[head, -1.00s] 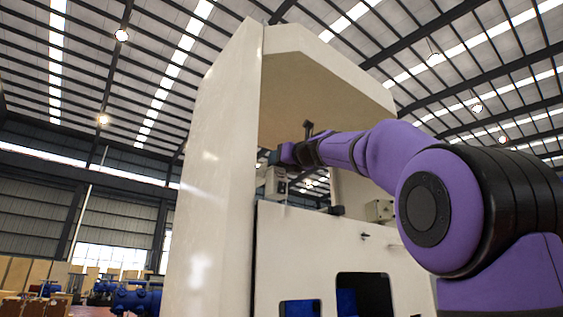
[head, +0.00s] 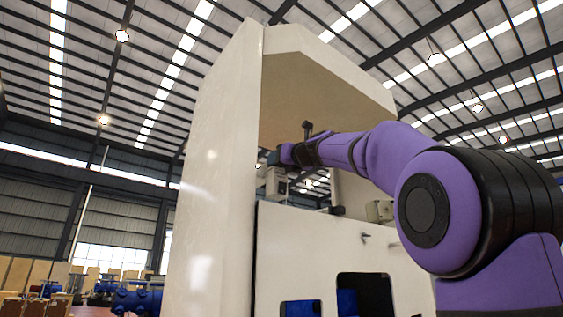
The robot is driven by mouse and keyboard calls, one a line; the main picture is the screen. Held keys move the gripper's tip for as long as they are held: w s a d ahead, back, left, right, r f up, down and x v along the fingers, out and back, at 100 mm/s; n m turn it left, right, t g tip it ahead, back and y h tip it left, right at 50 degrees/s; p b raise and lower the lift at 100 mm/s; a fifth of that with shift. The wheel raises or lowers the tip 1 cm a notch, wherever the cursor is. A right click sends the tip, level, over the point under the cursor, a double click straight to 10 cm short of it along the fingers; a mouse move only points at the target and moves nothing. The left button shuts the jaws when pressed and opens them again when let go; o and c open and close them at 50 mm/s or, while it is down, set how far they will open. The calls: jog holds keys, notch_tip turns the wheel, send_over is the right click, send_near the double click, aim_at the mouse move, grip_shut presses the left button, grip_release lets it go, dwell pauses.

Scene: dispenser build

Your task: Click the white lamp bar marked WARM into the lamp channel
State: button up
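The tall cream dispenser cabinet (head: 215,170) fills the middle of the head view, with an open bay under its hood (head: 320,85). My purple arm reaches from the right into this bay. My gripper (head: 275,180) is at the arm's far end, inside the bay near its left wall, small and partly dark. Pale block-like parts show at and just below it; I cannot tell whether it holds anything. I cannot make out the white lamp bar, the WARM marking or the lamp channel.
The cabinet's front panel (head: 290,255) stands below the bay, with a large dark opening (head: 365,293) and a smaller one (head: 300,308). A small pale box (head: 379,211) sits at the bay's right. Blue machinery (head: 138,300) and crates stand far left.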

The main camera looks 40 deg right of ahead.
jog(key=shift+w, duration=0.25)
dwell(0.6)
jog(key=o, duration=1.2)
jog(key=shift+d, duration=0.1)
jog(key=shift+c, duration=0.4)
jog(key=shift+o, duration=0.3)
jog(key=shift+a+f, duration=0.1)
jog(key=shift+a, duration=0.1)
jog(key=o, duration=0.3)
jog(key=shift+a, duration=0.15)
jog(key=shift+d+v, duration=0.1)
jog(key=shift+v, duration=1.4)
jog(key=shift+d+v, duration=0.15)
jog(key=shift+v, duration=1.3)
